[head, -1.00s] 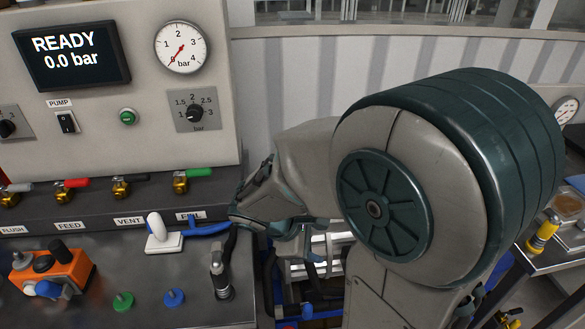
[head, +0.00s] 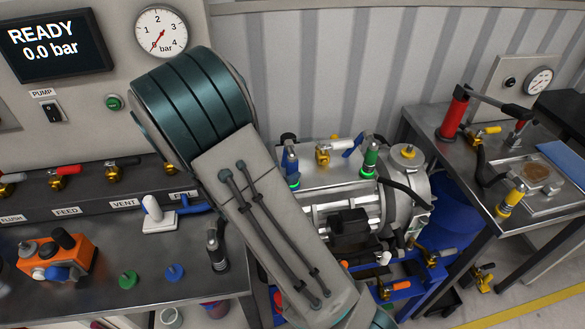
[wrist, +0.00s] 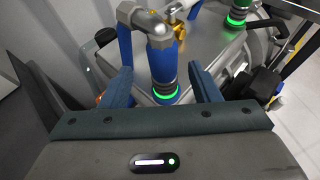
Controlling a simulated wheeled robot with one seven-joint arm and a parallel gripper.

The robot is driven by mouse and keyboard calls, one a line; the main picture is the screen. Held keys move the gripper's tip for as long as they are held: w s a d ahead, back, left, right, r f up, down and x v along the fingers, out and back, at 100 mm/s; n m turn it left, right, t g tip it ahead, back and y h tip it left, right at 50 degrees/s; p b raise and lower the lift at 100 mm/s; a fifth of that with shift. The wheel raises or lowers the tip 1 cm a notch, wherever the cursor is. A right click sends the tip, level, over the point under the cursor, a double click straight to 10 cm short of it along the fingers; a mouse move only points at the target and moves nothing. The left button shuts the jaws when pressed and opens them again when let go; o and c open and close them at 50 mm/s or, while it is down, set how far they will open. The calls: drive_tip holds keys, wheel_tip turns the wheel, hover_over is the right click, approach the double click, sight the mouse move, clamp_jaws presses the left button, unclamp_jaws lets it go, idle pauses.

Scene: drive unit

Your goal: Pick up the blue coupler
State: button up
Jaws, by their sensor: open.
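The blue coupler (wrist: 165,65) stands upright in the wrist view, with a metal elbow fitting on top and a lit green ring at its foot. In the head view the blue coupler (head: 291,164) stands on the left end of the drive unit's top plate. My gripper (wrist: 163,86) is open in the wrist view, one finger to each side of the coupler in the picture. I cannot tell how far the coupler lies beyond the fingertips, and no contact shows. My gripper is not visible in the head view, where my arm covers the space left of the unit.
A green coupler (head: 370,157) with a lit ring stands to the right on the unit. A brass valve (head: 322,154) sits between the couplers. A left bench holds an orange device (head: 55,258).

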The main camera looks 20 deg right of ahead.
sight(289, 167)
drive_tip(key=x, duration=0.1)
drive_tip(key=p+x, duration=0.1)
drive_tip(key=x, duration=0.1)
drive_tip(key=r+p+x, duration=0.1)
drive_tip(key=x, duration=0.1)
drive_tip(key=shift+d, duration=0.4)
drive_tip(key=shift+w+d+f, duration=0.25)
drive_tip(key=shift+d+f, duration=0.1)
drive_tip(key=shift+d, duration=0.05)
drive_tip(key=shift+c, duration=0.4)
drive_tip(key=c, duration=1.1)
drive_tip(key=shift+r, duration=0.15)
